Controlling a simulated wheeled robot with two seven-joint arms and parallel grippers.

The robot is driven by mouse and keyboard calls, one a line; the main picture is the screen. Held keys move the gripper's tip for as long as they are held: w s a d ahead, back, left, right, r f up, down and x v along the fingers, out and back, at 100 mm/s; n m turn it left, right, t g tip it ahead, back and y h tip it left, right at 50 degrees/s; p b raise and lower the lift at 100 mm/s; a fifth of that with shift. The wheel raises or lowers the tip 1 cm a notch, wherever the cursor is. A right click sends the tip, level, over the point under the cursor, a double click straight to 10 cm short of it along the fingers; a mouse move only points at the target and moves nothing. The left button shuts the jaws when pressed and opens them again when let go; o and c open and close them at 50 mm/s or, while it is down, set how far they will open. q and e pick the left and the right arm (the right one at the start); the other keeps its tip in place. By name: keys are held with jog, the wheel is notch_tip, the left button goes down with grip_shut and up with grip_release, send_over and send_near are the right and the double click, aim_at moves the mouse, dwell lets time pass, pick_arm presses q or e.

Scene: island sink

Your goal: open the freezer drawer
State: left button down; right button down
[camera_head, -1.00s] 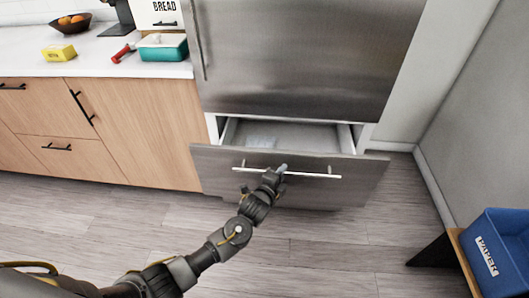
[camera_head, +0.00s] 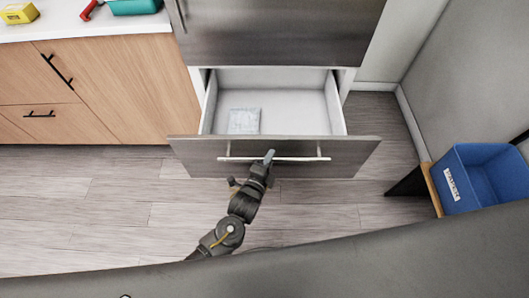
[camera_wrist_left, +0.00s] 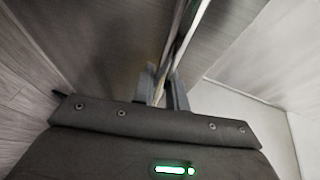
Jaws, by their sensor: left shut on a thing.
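The freezer drawer (camera_head: 200,152) is pulled well out below the steel fridge door (camera_head: 275,30), with its white inside showing. A pale flat packet (camera_head: 244,121) lies in it toward the left. A horizontal bar handle (camera_head: 310,158) runs across the drawer front. My left gripper (camera_head: 266,160) is at the middle of this handle, shut on it. In the left wrist view the gripper fingers (camera_wrist_left: 162,90) sit on both sides of the handle bar (camera_wrist_left: 185,45). My right gripper is not in view.
Wooden cabinets (camera_head: 120,90) with a white counter (camera_head: 70,20) stand to the left. A blue bin (camera_head: 485,180) is at the right, near the grey wall. The grey plank floor (camera_head: 120,205) in front of the drawer is clear. A dark part of my body crosses the bottom.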

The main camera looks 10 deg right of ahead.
pick_arm(q)
jog(key=c, duration=1.4)
grip_release()
jog(key=v, duration=1.1)
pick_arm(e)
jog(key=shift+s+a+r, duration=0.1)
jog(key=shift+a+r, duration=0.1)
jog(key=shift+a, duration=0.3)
pick_arm(q)
jog(key=shift+w, duration=0.1)
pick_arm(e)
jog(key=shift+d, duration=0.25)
